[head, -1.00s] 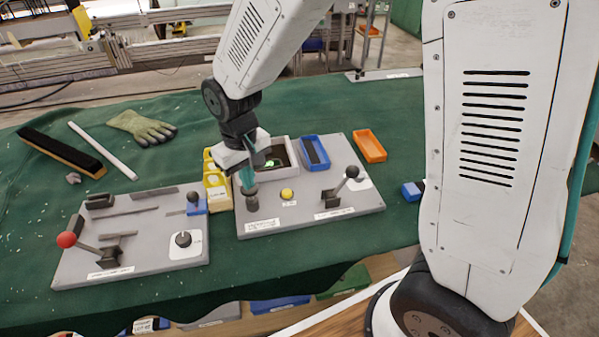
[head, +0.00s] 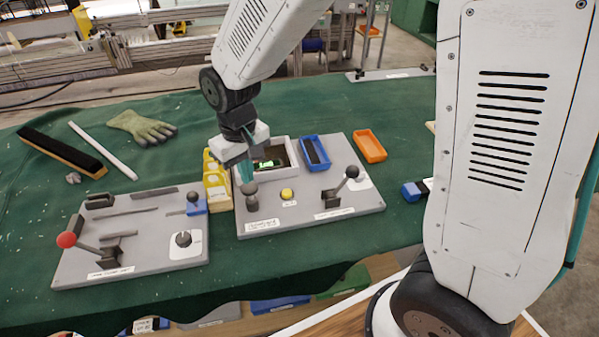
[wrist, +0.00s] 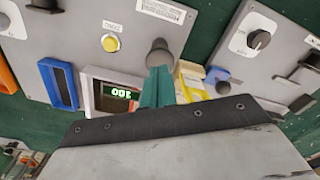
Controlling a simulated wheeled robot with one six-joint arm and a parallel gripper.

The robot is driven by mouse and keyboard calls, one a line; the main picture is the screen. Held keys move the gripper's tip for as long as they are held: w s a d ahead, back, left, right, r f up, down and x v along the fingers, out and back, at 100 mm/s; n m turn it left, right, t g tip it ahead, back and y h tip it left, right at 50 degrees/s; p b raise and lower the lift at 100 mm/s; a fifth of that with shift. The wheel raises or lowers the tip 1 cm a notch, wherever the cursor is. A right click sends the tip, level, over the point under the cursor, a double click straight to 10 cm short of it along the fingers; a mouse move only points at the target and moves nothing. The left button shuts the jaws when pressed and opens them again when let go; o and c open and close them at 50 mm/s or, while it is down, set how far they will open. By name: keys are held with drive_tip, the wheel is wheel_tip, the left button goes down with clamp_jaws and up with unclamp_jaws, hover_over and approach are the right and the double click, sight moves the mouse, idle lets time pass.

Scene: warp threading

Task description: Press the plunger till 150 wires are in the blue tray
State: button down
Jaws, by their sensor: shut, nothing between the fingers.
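The plunger (head: 251,189) is a dark round-topped knob on the front left of the right grey board. My gripper (head: 246,178) has teal fingers, shut and empty, pointing down just over the plunger top. The blue tray (head: 326,160) lies at the back of the board with a dark strip inside; single wires cannot be made out.
A yellow button (head: 287,194) and a black-knobbed lever (head: 345,181) share the board. Yellow bins (head: 216,190) stand left of it. An orange tray (head: 370,146) is behind right. The left board carries a red-knobbed lever (head: 67,240) and a dial (head: 184,239).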

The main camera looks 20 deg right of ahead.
sight(249, 186)
drive_tip(key=shift+f, duration=0.15)
drive_tip(key=shift+f, duration=1.65)
drive_tip(key=shift+r, duration=1.8)
drive_tip(key=shift+r, duration=2.5)
